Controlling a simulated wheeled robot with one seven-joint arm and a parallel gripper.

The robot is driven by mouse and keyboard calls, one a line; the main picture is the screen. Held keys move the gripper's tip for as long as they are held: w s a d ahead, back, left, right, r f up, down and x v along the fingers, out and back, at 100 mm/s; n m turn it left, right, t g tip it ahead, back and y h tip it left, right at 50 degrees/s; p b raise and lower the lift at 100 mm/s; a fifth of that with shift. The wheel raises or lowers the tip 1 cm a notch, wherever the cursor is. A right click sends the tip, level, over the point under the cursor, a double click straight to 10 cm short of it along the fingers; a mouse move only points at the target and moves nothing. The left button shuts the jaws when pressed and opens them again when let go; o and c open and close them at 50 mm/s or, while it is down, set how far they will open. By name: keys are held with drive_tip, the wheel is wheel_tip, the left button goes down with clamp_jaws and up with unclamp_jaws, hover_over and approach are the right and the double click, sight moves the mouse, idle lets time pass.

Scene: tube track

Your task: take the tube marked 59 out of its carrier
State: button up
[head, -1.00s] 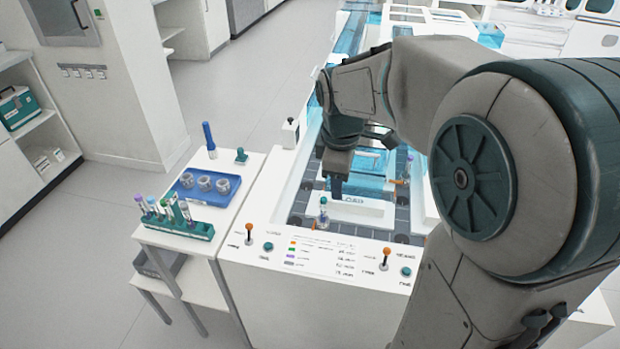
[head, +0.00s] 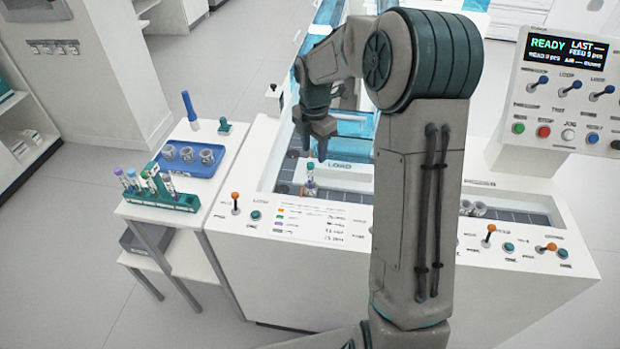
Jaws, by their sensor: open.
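One tube (head: 310,174) stands upright in a carrier (head: 310,189) on the dark track by the LOAD label; its number is too small to read. My gripper (head: 316,156) points down just above this tube, open, with nothing visible between its fingers. The gap between the fingertips and the tube top looks small, and I cannot tell whether they touch. Several more tubes with coloured caps stand in a green rack (head: 178,201) on the side table at left; their numbers are not readable either.
A blue tray (head: 205,168) with three empty-looking carriers lies behind the rack, near a blue upright handle (head: 189,106). Orange-knobbed levers (head: 235,197) stand along the machine's front edge. A control panel (head: 566,85) reading READY rises at right. My arm hides part of the track.

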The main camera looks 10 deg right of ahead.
sight(310, 164)
wheel_tip(310, 164, down, 3)
drive_tip(key=shift+f, duration=0.15)
drive_tip(key=shift+w+a+f, duration=0.1)
drive_tip(key=shift+a+f, duration=0.05)
drive_tip(key=shift+f, duration=0.75)
drive_tip(key=shift+w+a+f, duration=0.1)
drive_tip(key=shift+a+f, duration=0.05)
drive_tip(key=shift+f, duration=0.7)
drive_tip(key=shift+w+a+f, duration=0.1)
drive_tip(key=shift+a+f, duration=0.05)
drive_tip(key=shift+f, duration=0.75)
drive_tip(key=c, duration=0.8)
